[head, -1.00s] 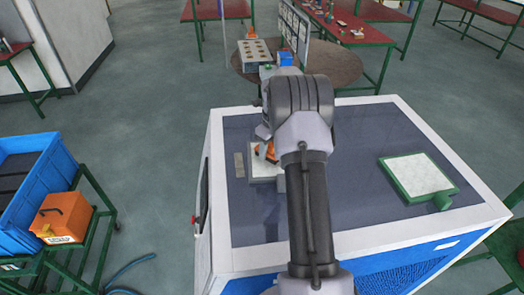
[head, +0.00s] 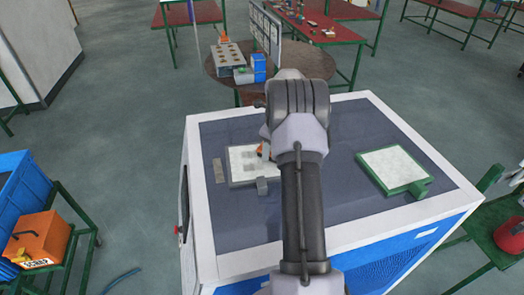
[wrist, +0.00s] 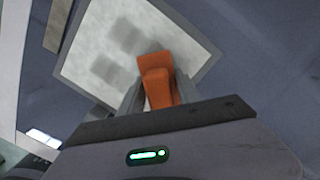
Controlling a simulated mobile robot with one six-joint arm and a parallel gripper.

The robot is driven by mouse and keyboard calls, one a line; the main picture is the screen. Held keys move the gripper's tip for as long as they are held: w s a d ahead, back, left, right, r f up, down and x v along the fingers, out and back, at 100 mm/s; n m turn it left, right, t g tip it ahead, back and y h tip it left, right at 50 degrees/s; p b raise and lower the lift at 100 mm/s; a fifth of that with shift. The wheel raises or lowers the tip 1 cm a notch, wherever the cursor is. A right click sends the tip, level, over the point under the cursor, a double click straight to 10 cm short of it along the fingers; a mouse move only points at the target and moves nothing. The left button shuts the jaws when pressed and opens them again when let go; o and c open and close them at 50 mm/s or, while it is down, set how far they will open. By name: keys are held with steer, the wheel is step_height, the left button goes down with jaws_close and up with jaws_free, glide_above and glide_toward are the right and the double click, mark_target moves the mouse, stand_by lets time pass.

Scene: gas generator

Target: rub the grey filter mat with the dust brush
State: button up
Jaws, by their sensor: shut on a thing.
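The grey filter mat (head: 239,160) lies flat on top of the large white and blue machine. It has a pale face, a grey frame and a grey tab at its near side; dark square patches show on the face in the wrist view (wrist: 107,70). My gripper (wrist: 158,88) is shut on the orange dust brush (wrist: 157,66). The brush is over the mat's near right part in the wrist view. Its bristles are hidden, so I cannot tell whether it touches. In the head view my arm hides the gripper; a bit of orange (head: 262,149) shows beside it.
A green-framed mat (head: 395,166) lies at the right of the machine top (head: 345,190). A small flat plate (head: 218,171) lies left of the grey mat. An orange box (head: 40,238) and a blue crate (head: 20,195) stand on a cart at left.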

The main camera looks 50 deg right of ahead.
mark_target(238, 157)
steer(key=shift+w+d+p, duration=0.3)
steer(key=shift+w, duration=0.35)
steer(key=shift+w+a+f, duration=0.1)
steer(key=shift+f, duration=0.05)
steer(key=shift+w+a+r+b, duration=0.1)
steer(key=shift+w+a+b, duration=0.3)
steer(key=shift+w+a, duration=0.45)
steer(key=shift+w+a+r+b, duration=0.1)
steer(key=shift+w+a+b, duration=0.35)
steer(key=shift+a, duration=0.65)
steer(key=shift+w+a+b, duration=0.3)
steer(key=shift+w+a, duration=0.5)
steer(key=shift+a, duration=0.15)
steer(key=w+a, duration=0.1)
steer(key=w+a+b, duration=0.1)
steer(key=shift+a+f, duration=0.15)
steer(key=shift+a, duration=0.15)
steer(key=shift+s, duration=0.1)
steer(key=shift+r+p, duration=2)
steer(key=shift+r, duration=1.05)
